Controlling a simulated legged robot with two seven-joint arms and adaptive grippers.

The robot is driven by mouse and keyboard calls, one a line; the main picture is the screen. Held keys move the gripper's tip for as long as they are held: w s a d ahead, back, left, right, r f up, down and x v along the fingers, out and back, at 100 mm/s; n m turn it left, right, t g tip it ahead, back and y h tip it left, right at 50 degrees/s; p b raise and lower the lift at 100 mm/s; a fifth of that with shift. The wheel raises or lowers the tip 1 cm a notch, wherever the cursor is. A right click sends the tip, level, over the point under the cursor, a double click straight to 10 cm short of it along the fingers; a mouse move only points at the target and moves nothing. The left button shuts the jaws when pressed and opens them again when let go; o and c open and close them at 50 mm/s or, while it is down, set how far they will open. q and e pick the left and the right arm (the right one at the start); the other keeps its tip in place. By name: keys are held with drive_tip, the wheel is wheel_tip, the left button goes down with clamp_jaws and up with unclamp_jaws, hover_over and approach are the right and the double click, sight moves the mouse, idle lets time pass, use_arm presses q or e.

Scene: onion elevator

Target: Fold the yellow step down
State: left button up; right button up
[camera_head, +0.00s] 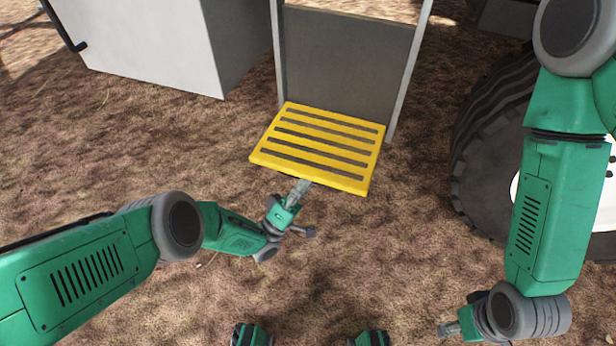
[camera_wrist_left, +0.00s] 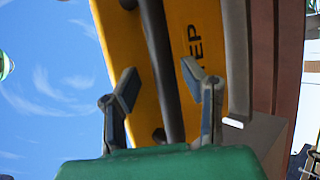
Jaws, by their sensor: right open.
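The yellow step (camera_head: 316,155), a slatted panel, juts out roughly level from the bottom of a grey-framed opening in the head view. My left gripper (camera_head: 301,187) is at the step's front edge. Letters "EP" show on the yellow face. I cannot tell whether the fingers touch it. My right gripper (camera_head: 449,329) is low at the right, apart from the step and open.
A grey panel (camera_head: 345,60) stands behind the step between two light posts. A white box-like body (camera_head: 145,45) is at the upper left. A large black tyre (camera_head: 480,140) stands to the right. Bare brown ground (camera_head: 370,250) lies in front.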

use_arm(q)
drive_tip(key=shift+s+d+f, duration=0.1)
drive_tip(key=shift+f, duration=0.1)
drive_tip(key=v, duration=0.7)
drive_tip(key=shift+a, duration=0.25)
use_arm(e)
drive_tip(key=shift+d, duration=0.25)
drive_tip(key=shift+d+f, duration=0.1)
use_arm(q)
drive_tip(key=shift+f, duration=0.1)
